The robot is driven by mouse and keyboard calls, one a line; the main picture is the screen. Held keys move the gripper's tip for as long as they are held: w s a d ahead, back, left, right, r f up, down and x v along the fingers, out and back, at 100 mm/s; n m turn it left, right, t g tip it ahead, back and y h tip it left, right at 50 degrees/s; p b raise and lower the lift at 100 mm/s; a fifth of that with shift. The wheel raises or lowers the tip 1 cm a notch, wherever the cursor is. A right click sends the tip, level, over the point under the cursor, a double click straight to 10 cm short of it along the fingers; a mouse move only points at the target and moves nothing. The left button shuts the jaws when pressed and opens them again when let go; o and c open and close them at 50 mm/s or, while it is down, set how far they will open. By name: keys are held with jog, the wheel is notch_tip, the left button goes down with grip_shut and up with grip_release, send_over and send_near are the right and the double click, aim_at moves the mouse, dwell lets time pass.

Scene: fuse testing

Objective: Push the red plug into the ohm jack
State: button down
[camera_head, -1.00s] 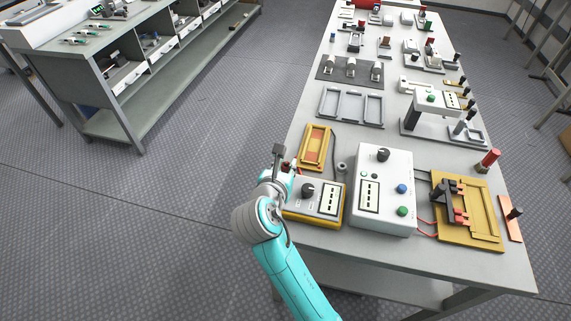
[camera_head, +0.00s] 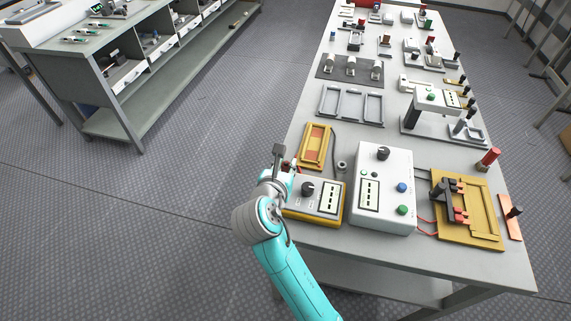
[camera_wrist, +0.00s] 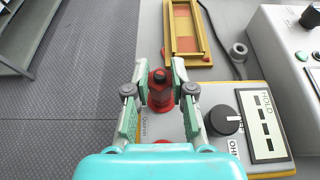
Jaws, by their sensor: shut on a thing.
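The red plug (camera_wrist: 159,92) stands upright between the two fingers of my gripper (camera_wrist: 160,80) in the wrist view, and the gripper is shut on it. The plug is at the left edge of the yellow-edged meter (camera_head: 318,214), which has a black knob and a display; the meter also shows in the wrist view (camera_wrist: 226,96). Red rings show at the plug's base and just below it. Whether the plug is seated in the ohm jack, I cannot tell.
A yellow tray (camera_head: 315,147) lies behind the meter with a small grey ring (camera_head: 342,166) beside it. A white box (camera_head: 384,160) with buttons stands close to the right. The floor (camera_head: 150,220) left of the table is clear.

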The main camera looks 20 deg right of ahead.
jog(key=c, duration=0.9)
grip_release()
jog(key=v, duration=1.2)
jog(key=shift+f, duration=0.1)
jog(key=shift+a, duration=0.1)
